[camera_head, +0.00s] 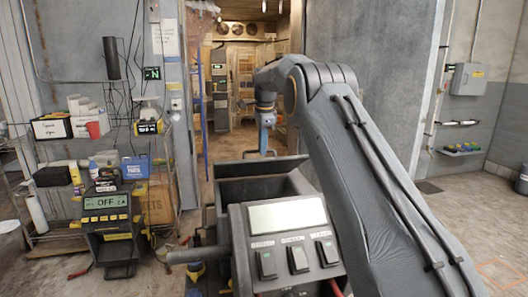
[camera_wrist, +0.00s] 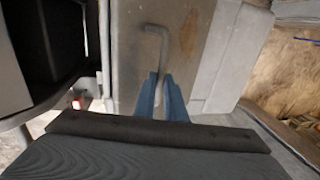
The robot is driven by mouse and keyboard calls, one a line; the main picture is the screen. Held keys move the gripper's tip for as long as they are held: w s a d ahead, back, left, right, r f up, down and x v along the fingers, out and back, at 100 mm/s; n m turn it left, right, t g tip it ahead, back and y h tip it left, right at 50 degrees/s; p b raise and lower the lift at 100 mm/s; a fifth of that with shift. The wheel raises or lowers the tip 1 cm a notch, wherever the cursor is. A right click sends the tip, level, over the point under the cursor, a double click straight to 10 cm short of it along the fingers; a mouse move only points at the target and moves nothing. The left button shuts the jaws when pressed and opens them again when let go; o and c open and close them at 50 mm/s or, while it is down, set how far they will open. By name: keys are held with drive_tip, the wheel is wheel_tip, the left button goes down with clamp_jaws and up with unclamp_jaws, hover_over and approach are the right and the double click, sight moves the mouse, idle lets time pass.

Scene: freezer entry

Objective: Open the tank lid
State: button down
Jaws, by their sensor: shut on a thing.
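A dark grey tank (camera_head: 215,190) stands behind a console with a pale screen in the head view. A dark panel, which looks like the tank lid (camera_head: 240,168), stands at the tank's far side and appears raised. My gripper (camera_head: 267,150) is at this panel's upper edge. In the wrist view, the blue fingers of my gripper (camera_wrist: 166,84) are close together around the lower end of a thin bent metal rod (camera_wrist: 157,45), which looks like a handle. The rod lies in front of a worn grey-brown surface. The exact grip contact is partly hidden by the fingers.
The console (camera_head: 285,217) has several switches below its screen. A shelf rack and a yellow-black device reading OFF (camera_head: 106,203) stand at left. A doorway with shelving (camera_head: 245,75) opens behind the tank. Floor is clear at right, with a wall box (camera_head: 467,79) beyond.

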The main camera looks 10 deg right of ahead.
drive_tip(key=shift+w+r+p, duration=0.15)
drive_tip(key=shift+w+p, duration=0.1)
drive_tip(key=shift+w, duration=0.3)
drive_tip(key=shift+w+r+p, duration=0.15)
drive_tip(key=shift+w+p, duration=0.05)
drive_tip(key=shift+w, duration=0.4)
drive_tip(key=c, duration=1.8)
unclamp_jaws()
drive_tip(key=shift+w+f, duration=0.15)
drive_tip(key=shift+w, duration=0.1)
drive_tip(key=shift+p+v, duration=1.5)
drive_tip(key=shift+v, duration=2.75)
